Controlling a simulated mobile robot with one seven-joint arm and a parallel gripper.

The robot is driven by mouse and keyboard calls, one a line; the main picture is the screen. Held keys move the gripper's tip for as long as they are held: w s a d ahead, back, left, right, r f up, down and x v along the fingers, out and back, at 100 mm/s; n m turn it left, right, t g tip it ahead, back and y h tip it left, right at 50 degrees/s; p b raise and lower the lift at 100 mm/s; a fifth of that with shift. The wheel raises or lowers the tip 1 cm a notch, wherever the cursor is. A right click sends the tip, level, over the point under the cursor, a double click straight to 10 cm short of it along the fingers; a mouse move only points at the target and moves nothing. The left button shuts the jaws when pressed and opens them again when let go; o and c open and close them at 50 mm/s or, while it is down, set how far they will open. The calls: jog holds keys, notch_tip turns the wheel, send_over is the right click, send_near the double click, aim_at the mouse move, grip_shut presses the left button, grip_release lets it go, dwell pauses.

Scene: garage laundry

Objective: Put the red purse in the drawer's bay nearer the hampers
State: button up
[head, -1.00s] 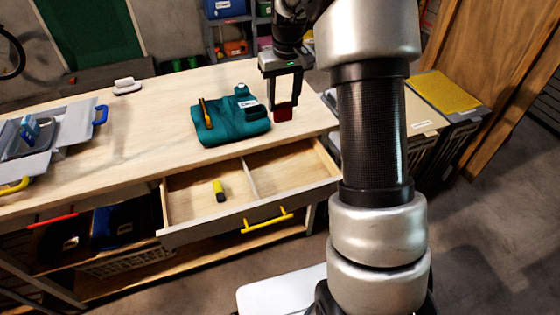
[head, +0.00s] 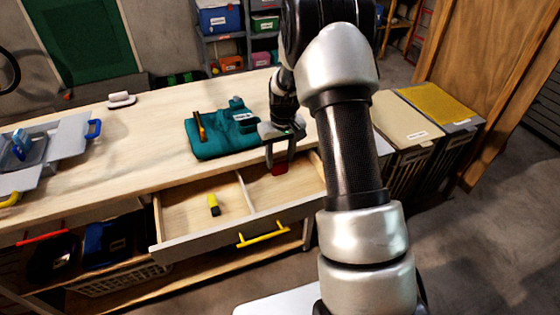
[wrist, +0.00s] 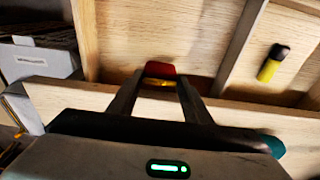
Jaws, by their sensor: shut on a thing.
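My gripper (head: 278,163) is shut on the small red purse (head: 280,169). It holds the purse above the right bay (head: 297,186) of the open drawer (head: 200,240), the bay on the hampers' side. In the wrist view the purse (wrist: 160,68) sits between the fingertips (wrist: 160,80), with a yellow patch below the red. The bay floor (wrist: 125,35) under it looks bare. A divider (head: 246,190) separates this bay from the left one, which holds a yellow and black item (head: 213,205). How high the purse hangs above the floor is hard to tell.
The hampers (head: 408,130) stand right of the bench. A folded teal cloth (head: 215,140) with an orange-handled tool (head: 199,126) lies behind the drawer. A grey open case (head: 50,160) is at the left of the bench. A yellow handle (head: 263,235) juts from the drawer front.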

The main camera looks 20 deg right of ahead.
jog(key=shift+f, duration=0.75)
jog(key=shift+f, duration=0.15)
jog(key=o, duration=1.1)
jog(key=shift+c, duration=0.2)
